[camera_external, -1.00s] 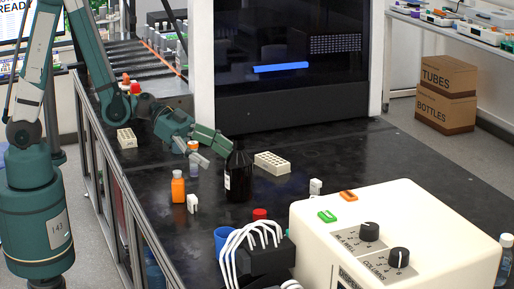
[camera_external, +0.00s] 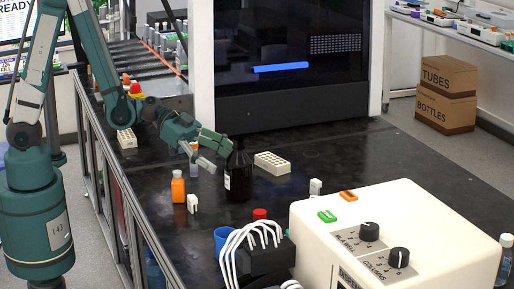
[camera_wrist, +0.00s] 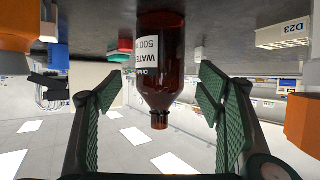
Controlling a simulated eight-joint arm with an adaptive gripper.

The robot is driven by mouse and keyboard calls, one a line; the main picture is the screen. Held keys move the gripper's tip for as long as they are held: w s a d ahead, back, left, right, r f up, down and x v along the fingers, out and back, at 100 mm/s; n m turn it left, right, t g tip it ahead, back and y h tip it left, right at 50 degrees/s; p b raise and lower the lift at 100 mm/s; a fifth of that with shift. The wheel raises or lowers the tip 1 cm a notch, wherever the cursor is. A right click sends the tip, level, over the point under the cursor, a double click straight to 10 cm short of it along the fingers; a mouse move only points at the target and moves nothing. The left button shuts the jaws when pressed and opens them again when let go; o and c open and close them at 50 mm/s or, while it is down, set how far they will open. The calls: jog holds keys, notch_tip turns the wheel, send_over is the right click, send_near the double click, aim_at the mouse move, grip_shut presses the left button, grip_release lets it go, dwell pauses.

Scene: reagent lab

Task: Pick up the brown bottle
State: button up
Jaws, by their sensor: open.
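The brown bottle (camera_external: 239,180) stands upright on the black bench in the external view, dark with a white label on its left side. In the wrist view the brown bottle (camera_wrist: 161,62) appears upside down, its neck pointing down between the fingers, with a white label reading "WATER 500". My gripper (camera_external: 216,154) is open at the upper left of the bottle, one finger overlapping its top in the picture. In the wrist view my gripper (camera_wrist: 160,92) has its two green fingers apart, one on each side of the bottle's neck and shoulder, with visible gaps. Nothing is held.
An orange bottle (camera_external: 178,187) and a small white block (camera_external: 193,203) stand left of the brown bottle. A white rack (camera_external: 272,163) is behind it on the right. A blue cup (camera_external: 224,240), red cap (camera_external: 260,214) and cream machine (camera_external: 395,240) are in front. The bench's right side is clear.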

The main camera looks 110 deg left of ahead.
aim_at(235, 168)
jog(key=shift+b+x, duration=0.75)
jog(key=shift+x, duration=1.9)
jog(key=shift+r, duration=0.1)
jog(key=c, duration=1.3)
